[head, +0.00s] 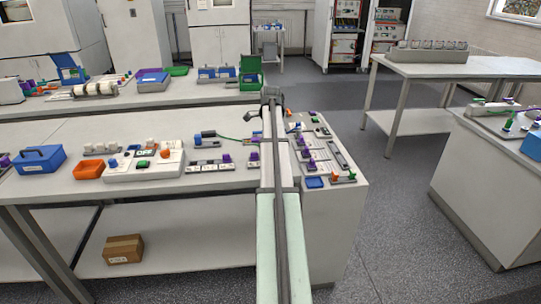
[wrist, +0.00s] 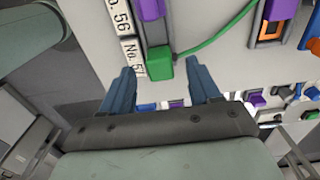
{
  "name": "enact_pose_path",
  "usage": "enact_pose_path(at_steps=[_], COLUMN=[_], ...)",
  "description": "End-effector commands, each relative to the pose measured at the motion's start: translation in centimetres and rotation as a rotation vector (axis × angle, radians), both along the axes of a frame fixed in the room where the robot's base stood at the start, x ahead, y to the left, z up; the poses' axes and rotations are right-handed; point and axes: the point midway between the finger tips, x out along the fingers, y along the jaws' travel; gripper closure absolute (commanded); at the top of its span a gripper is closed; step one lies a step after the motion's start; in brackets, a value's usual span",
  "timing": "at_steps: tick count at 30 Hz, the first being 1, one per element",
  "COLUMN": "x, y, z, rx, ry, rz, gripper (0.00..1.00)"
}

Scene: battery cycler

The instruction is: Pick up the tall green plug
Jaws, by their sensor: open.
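A green plug (wrist: 159,67) with a dark lower edge shows in the wrist view, at the end of a grey holder strip beside the label "No. 57". My gripper (wrist: 160,75) is open, with one blue finger on each side of the green plug in the picture. A gap shows on both sides, and I cannot tell the height between fingertips and plug. A green cable (wrist: 222,37) runs from beside the plug to the upper right. In the head view my arm covers this spot, and I cannot make out the gripper or this plug there.
A purple plug (wrist: 151,8) stands farther along the same strip. Another purple plug (wrist: 281,9) and an orange socket (wrist: 270,30) are at the upper right. In the head view, the workbench (head: 230,187) also holds an orange bin (head: 89,169) and a blue toolbox (head: 40,159).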

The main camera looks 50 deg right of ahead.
Motion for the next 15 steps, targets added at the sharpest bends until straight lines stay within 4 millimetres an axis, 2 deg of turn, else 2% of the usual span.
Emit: enact_pose_path(at_steps=[6,13,15], x=[0.0,0.0,0.0], y=[0.0,0.0,0.0], z=[-2.7,-2.9,-2.9], rx=[0.001,-0.001,-0.001], ry=[0.001,-0.001,-0.001], rz=[-0.001,-0.001,-0.001], gripper=[0.38,0.38,0.43])
